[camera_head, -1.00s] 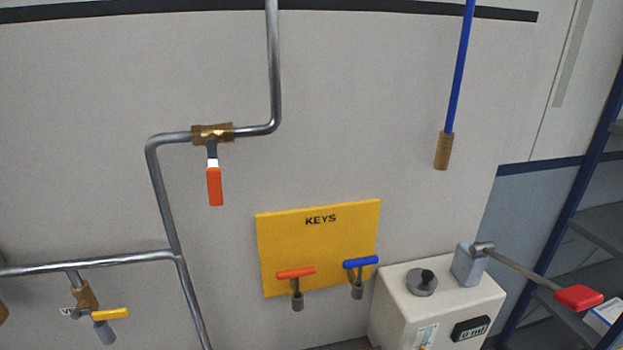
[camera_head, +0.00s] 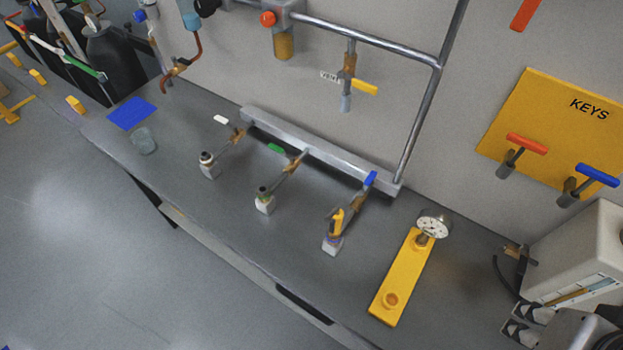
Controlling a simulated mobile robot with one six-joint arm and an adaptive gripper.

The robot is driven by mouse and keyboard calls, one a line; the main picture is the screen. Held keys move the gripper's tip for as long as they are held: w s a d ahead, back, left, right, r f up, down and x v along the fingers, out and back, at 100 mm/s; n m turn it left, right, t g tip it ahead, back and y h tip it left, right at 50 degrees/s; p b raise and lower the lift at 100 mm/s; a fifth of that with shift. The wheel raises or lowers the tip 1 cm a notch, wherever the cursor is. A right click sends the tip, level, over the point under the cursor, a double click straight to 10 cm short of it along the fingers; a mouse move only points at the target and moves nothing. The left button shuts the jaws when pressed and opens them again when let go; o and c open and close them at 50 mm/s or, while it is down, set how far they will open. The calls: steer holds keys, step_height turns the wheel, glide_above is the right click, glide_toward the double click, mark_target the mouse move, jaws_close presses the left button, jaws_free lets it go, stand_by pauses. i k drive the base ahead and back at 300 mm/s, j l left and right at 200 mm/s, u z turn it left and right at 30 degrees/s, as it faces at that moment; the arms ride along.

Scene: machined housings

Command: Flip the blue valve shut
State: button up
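A small blue valve handle (camera_head: 370,179) shows on the right-hand branch of the bench manifold, close to the metal rail. It appears to point roughly along its branch; its exact angle is too small to tell. The branch runs down to a pale block with a yellow and purple fitting (camera_head: 335,228). My gripper (camera_head: 526,323) seems to be the grey and black finger ends at the lower right, in front of the white box. The fingers look apart with nothing between them. It is well to the right of the blue handle and not touching it.
The metal rail (camera_head: 320,150) also feeds branches with green (camera_head: 276,148) and white (camera_head: 221,119) handles. A yellow plate with a gauge (camera_head: 404,275) lies right of the blue branch. A white box (camera_head: 580,250) and the yellow KEYS board (camera_head: 535,105) stand at right. The bench front is clear.

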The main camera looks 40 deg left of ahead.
mark_target(371, 177)
steer(key=u, duration=1.25)
steer(key=j+z, duration=0.4)
